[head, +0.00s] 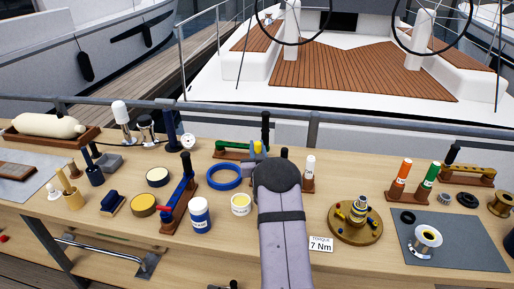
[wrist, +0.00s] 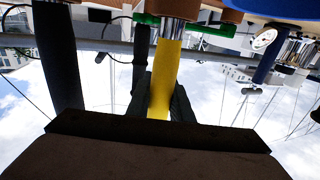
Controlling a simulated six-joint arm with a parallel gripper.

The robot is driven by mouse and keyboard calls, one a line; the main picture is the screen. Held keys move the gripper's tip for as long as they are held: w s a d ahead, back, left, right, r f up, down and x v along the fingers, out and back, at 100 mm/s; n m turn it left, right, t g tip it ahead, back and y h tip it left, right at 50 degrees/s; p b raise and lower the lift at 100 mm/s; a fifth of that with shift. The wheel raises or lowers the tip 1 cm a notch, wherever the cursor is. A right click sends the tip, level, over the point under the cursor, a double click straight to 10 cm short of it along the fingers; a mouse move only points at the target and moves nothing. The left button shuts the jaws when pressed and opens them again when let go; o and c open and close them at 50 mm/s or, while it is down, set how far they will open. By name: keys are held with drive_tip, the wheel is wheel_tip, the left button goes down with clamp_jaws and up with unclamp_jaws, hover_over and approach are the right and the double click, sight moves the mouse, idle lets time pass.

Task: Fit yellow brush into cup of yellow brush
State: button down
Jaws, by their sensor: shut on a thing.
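In the wrist view my gripper (wrist: 164,98) has its dark fingers on both sides of the yellow handle of the yellow brush (wrist: 166,72). A metal ferrule and a brown end show beyond the handle at the top edge. In the head view my gripper is mostly hidden behind my grey arm; a small yellow piece shows just left of the arm's dark end. A yellow cup (head: 74,201) stands on the bench at the far left, well away from my gripper. Pale sticks rise by it; I cannot tell which cup holds them.
Beside the yellow cup are a white cup (head: 54,193) and a dark blue cup (head: 95,177). A blue ring (head: 224,187) lies nearby.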

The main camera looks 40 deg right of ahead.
drive_tip(key=shift+f+b, duration=0.65)
drive_tip(key=shift+f, duration=0.05)
drive_tip(key=c, duration=1.5)
unclamp_jaws()
drive_tip(key=shift+s, duration=0.15)
drive_tip(key=shift+b+v, duration=1.15)
drive_tip(key=shift+v, duration=2.4)
